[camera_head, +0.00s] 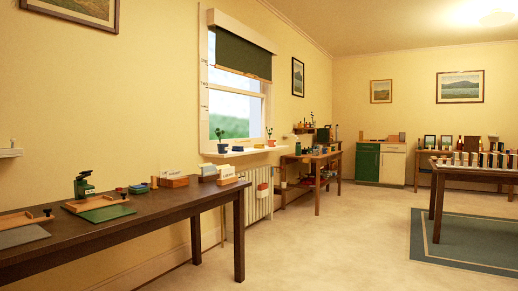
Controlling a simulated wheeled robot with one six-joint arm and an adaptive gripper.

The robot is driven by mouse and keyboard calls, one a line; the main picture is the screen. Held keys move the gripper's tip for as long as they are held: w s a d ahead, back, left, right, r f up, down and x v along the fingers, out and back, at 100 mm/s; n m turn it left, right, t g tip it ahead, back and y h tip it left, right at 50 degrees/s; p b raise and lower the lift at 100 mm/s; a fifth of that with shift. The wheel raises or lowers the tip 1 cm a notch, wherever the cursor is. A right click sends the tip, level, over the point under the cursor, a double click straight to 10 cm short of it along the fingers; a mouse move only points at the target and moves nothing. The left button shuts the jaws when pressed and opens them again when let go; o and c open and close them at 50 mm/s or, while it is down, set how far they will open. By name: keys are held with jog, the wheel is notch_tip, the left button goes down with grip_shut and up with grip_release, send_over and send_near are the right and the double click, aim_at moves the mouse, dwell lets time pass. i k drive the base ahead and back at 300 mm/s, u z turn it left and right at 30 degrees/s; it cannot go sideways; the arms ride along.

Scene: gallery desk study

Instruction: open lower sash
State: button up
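A white-framed window (205,101) is in the left wall, in the upper middle of the head view. A dark green blind (243,55) hangs over its upper part. The lower sash (237,92) shows below the blind, with green and pale sky behind the glass. I cannot tell for sure whether the lower sash is shut or raised. A white sill (246,153) juts out under the window, with potted plants and small things on it. My gripper is not in view.
A long dark desk (150,218) with stamps and trays runs along the left wall. A radiator (258,205) stands below the window, with a wooden side table (318,165) beyond it. The pale floor (330,245) is clear up to the blue rug (470,243).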

aim_at(242, 119)
jog(key=z, duration=0.1)
jog(key=i, duration=6.9)
jog(key=u, duration=1.2)
jog(key=i, duration=0.35)
jog(key=z, duration=1.3)
